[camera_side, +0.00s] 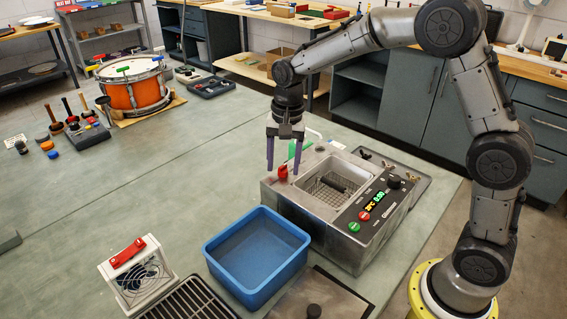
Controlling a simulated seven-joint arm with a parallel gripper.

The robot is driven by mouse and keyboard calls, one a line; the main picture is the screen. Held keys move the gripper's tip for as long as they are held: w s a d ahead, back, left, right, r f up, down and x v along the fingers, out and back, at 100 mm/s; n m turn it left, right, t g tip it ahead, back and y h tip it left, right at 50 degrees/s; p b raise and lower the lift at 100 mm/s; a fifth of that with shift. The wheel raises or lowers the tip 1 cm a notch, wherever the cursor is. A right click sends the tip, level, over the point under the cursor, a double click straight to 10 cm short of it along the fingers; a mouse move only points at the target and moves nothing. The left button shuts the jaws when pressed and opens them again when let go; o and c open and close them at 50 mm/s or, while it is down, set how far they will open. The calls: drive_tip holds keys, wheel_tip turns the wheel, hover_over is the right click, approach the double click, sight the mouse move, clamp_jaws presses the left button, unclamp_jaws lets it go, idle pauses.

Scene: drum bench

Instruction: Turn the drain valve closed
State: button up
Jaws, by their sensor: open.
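A steel bath unit (330,216) with a basket inside stands on the bench. A small red knob (283,173), which looks like the drain valve, is at its back left corner. Its turn position is too small to make out. My gripper (283,165) points down with its purple fingers apart. In the picture the fingertips lie to either side of the red knob. I cannot tell whether they touch it or are still above it.
A blue tub (257,256) stands in front of the bath. A fan box (137,276) with a red handle and a black rack (187,301) are at the front left. An orange drum (135,92) and mallets stand further back. The bench's left middle is clear.

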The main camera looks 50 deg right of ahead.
drive_tip(key=shift+f, duration=0.2)
drive_tip(key=shift+c, duration=0.2)
clamp_jaws()
